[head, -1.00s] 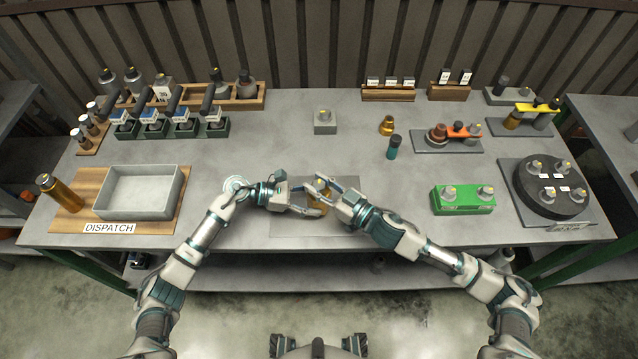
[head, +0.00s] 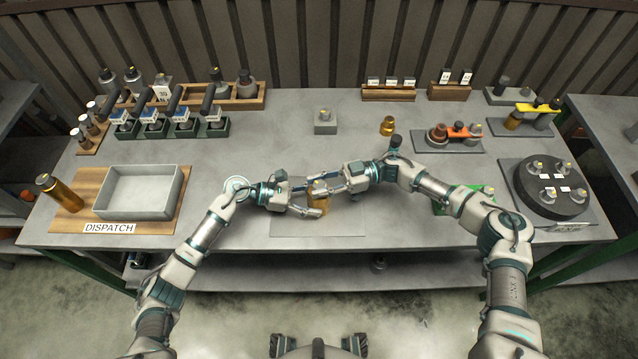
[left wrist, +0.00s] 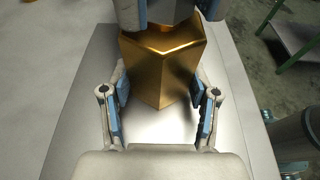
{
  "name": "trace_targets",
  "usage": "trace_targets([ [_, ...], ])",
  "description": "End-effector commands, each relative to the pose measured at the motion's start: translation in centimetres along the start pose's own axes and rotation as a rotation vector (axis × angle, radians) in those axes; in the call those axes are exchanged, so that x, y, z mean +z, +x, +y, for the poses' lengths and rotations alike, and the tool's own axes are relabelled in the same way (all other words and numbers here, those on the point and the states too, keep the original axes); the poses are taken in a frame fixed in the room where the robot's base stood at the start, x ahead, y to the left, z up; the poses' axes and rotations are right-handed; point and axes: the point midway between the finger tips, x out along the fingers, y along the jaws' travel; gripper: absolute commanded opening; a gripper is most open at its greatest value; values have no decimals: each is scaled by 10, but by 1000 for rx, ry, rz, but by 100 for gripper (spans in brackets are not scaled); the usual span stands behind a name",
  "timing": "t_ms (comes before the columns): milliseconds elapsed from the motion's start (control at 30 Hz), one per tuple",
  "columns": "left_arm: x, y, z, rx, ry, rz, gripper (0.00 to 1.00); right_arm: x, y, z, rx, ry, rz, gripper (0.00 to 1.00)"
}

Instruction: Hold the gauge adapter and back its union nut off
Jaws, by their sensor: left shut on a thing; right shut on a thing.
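The brass gauge adapter (head: 318,207) stands over the grey mat in front of me, and its faceted lower body (left wrist: 162,75) fills the upper middle of the left wrist view. My left gripper (head: 311,210) is shut on this lower body from the left. My right gripper (head: 323,189) reaches in from the right and is shut on the adapter's upper part, where I take the union nut to be.
A grey mat (head: 290,228) lies under the grippers. To the left is a grey tray (head: 140,190) on the DISPATCH board.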

Motion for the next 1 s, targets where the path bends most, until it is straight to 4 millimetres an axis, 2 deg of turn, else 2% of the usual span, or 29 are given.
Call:
trace_targets([
  [200,1,2,-2,-8,4,-1,2,0,1,3,-184,-3,-3,0],
  [500,1,2,-3,-10,4,-1,2,1,1,5,-355,-6,-6,0],
  [1000,2,3,-5,-15,6,-3,2,2,-2,4,-448,0,-6,0],
])
